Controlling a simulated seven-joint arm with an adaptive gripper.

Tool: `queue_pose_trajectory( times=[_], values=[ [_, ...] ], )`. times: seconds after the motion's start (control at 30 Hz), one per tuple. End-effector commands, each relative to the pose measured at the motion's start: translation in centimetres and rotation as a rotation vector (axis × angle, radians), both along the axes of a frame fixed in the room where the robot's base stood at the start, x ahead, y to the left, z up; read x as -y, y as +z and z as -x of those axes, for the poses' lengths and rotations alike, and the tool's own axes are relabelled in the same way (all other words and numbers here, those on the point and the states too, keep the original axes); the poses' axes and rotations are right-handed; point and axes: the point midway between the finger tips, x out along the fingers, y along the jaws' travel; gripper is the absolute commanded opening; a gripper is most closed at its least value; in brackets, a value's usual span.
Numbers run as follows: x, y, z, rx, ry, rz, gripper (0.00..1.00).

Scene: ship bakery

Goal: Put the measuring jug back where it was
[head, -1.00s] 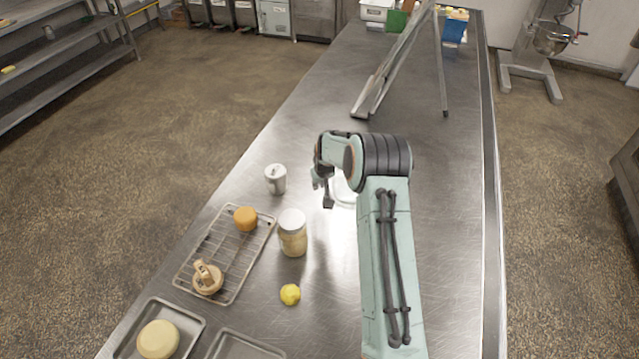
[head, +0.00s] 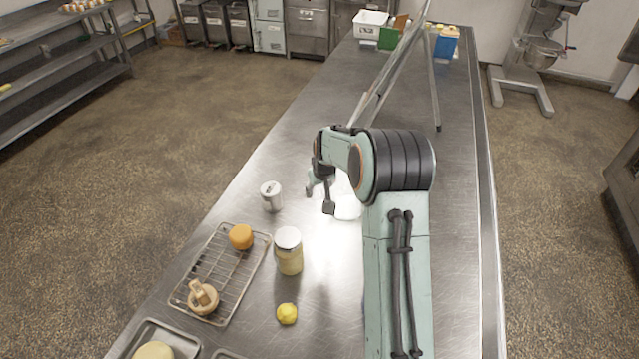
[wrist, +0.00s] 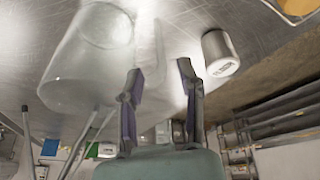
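The measuring jug (wrist: 88,62) is clear and shows at the upper left of the wrist view, with its handle (wrist: 158,45) toward the fingers. In the head view only part of the clear jug (head: 347,208) shows beside my gripper; my arm hides the rest. My gripper (head: 319,200) is low over the table. In the wrist view my gripper (wrist: 160,78) is open, its two fingers well apart. The handle shows in line with the gap; I cannot tell whether it lies between the fingertips. Nothing is gripped.
A wire rack (head: 232,272) holds an orange round and a wooden-handled item. A metal stand (head: 435,90) is farther back. The table's right side is clear.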

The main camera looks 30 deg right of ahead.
Motion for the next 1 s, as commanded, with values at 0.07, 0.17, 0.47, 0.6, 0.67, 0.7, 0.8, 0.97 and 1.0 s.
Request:
queue_pose_trajectory(
  times=[0.07, 0.17, 0.47, 0.6, 0.67, 0.7, 0.8, 0.97, 1.0],
  values=[
    [-0.1, 1.5, 0.6, 0.002, 0.0, 0.001, 0.36],
    [-0.2, 2.7, 1.1, 0.002, -0.001, 0.001, 0.36],
    [-1.2, 4.3, 2.2, -0.01, 0.01, -0.003, 0.36],
    [-5.6, 7.9, 6.4, -0.069, 0.054, -0.016, 0.36],
    [-8.1, 9.6, 9.8, -0.112, 0.077, -0.028, 0.36],
    [-9.8, 10.7, 12.5, -0.144, 0.089, -0.035, 0.36],
    [-13.2, 12.4, 19.6, -0.222, 0.116, -0.058, 0.36],
    [-16.4, 12.6, 29.6, -0.329, 0.151, -0.093, 0.36],
    [-16.8, 12.4, 31.4, -0.35, 0.158, -0.1, 0.36]
  ],
)
